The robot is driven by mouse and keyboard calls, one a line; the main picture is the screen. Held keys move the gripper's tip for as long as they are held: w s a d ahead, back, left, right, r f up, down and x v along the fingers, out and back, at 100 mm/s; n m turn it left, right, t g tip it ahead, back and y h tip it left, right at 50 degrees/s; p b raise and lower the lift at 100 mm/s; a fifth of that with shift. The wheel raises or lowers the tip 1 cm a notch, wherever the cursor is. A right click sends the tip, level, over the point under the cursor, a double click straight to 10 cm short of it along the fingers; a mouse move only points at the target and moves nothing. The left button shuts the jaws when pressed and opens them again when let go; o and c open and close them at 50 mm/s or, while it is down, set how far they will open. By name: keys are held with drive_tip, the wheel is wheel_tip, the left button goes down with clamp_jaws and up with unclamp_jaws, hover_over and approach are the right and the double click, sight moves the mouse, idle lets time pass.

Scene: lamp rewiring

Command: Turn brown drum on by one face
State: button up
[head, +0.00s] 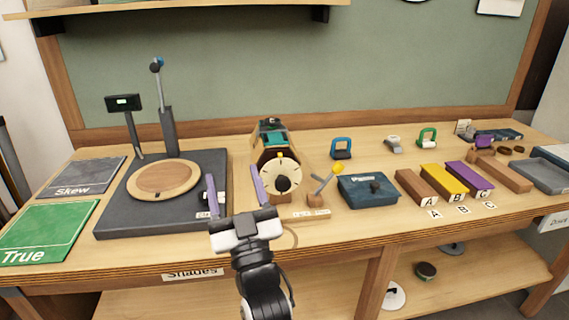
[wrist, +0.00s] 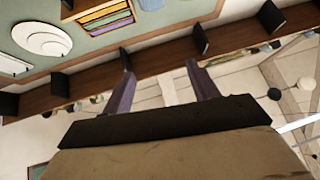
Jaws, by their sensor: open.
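The brown drum (head: 262,157) stands on the bench near the middle of the head view. A round cream dial (head: 280,176) with a black knob and a yellow mark at its top covers its front, and a teal face (head: 272,137) shows on top. A small lever with a yellow handle (head: 325,182) stands just right of it. My gripper (head: 233,181) is open and empty, raised in front of the bench, with its right finger overlapping the drum's left edge in the picture. In the wrist view the fingers (wrist: 159,68) are apart with nothing between them; the drum does not show there.
Left of the drum are a dark platform with a wooden disc (head: 163,181), a green True mat (head: 45,232) and a grey Skew mat (head: 81,177). To the right are a blue box (head: 367,189) and brown, yellow and purple blocks (head: 443,180).

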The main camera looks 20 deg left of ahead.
drive_tip(key=w+d+f+m+g+h+p, duration=0.1)
drive_tip(key=w+d+f+m+h+p, duration=0.1)
drive_tip(key=w+d+f+h+p, duration=0.3)
drive_tip(key=m+g+h+b, duration=0.1)
drive_tip(key=g+h+b, duration=0.15)
drive_tip(key=b, duration=0.35)
approach(284, 187)
drive_tip(key=shift+t+h, duration=0.25)
drive_tip(key=p+x, duration=0.4)
drive_tip(key=x, duration=0.3)
drive_tip(key=shift+w+a+r, duration=0.1)
drive_tip(key=shift+a, duration=0.3)
drive_tip(key=shift+w+a, duration=0.2)
drive_tip(key=shift+w, duration=0.15)
drive_tip(key=c, duration=1)
